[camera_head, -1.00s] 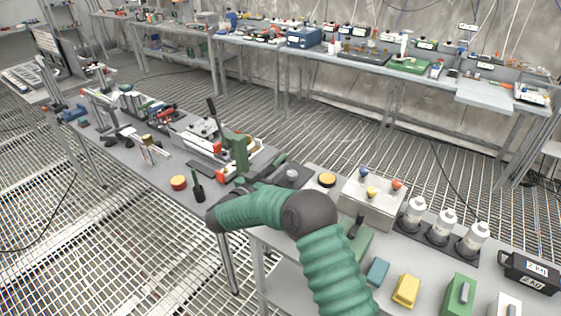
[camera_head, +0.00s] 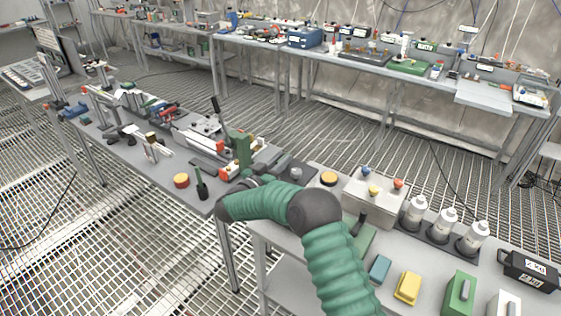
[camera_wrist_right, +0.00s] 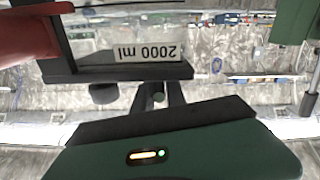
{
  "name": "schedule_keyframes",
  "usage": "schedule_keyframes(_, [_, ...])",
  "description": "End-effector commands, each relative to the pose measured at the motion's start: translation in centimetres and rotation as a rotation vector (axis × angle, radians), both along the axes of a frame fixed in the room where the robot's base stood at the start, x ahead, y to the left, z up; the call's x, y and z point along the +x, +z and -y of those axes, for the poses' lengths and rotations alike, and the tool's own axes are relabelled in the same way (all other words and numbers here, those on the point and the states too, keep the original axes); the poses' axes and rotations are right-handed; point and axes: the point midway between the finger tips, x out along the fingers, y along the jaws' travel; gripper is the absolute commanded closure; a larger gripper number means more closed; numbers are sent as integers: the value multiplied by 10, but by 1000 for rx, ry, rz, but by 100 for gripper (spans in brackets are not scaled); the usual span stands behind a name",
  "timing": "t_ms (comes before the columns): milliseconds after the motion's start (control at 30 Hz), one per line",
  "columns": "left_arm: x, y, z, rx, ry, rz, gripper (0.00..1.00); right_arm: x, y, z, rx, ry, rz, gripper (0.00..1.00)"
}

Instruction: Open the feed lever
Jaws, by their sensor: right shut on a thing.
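The feed machine (camera_head: 238,150) stands on the near bench, with a green upright, red-orange parts and a dark lever (camera_head: 216,104) sticking up at its back. My right arm comes in from the bottom and bends left, and its wrist hides most of the right gripper (camera_head: 258,181), which is low beside the machine. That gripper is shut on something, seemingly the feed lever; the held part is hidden. The right wrist view shows a red piece (camera_wrist_right: 28,38) at upper left, a green part (camera_wrist_right: 292,20) at upper right and an upside-down "2000 ml" label (camera_wrist_right: 146,52). My left gripper is not in view.
Right of my arm are a box with coloured knobs (camera_head: 374,198), several white bottles (camera_head: 444,224), coloured blocks (camera_head: 407,288) and a black weight (camera_head: 529,270). A dark upright tool (camera_head: 201,187) and a red-yellow button (camera_head: 181,181) are at the left. Grated floor lies between the benches.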

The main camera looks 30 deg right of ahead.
Motion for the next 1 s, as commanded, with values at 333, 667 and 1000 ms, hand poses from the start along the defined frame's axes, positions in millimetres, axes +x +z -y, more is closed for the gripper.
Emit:
schedule_keyframes(333, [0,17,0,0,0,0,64,-4,6,0,-5,136,-3,100])
schedule_keyframes(667, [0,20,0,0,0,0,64,-8,0,2,0,269,-2,100])
schedule_keyframes(1000, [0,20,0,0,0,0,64,-8,0,2,1,268,-2,65])
